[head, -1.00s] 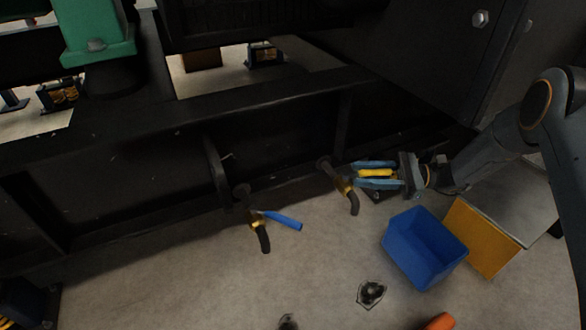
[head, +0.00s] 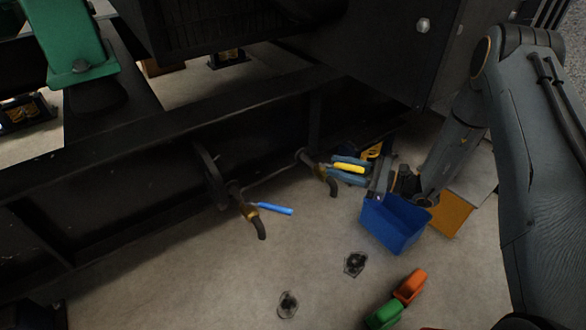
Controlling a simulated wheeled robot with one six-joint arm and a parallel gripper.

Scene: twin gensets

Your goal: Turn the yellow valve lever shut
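The yellow valve lever (head: 349,168) sticks out to the right from a small brass valve (head: 323,171) with a dark bent spout, low on the black base frame. My gripper (head: 347,169) reaches in from the right, its two blue-grey fingers on either side of the lever, one above and one below it in the picture. The picture is too small to tell whether the fingers press on the lever or leave a gap. A second valve to the left (head: 250,212) carries a blue lever (head: 271,209), clear of my gripper.
A blue open bin (head: 392,226) stands on the floor just below my gripper, with an orange-yellow box (head: 449,214) to its right. Orange (head: 411,286) and green (head: 384,315) objects lie nearer. Dark floor drains (head: 355,263) show. The floor at lower left is clear.

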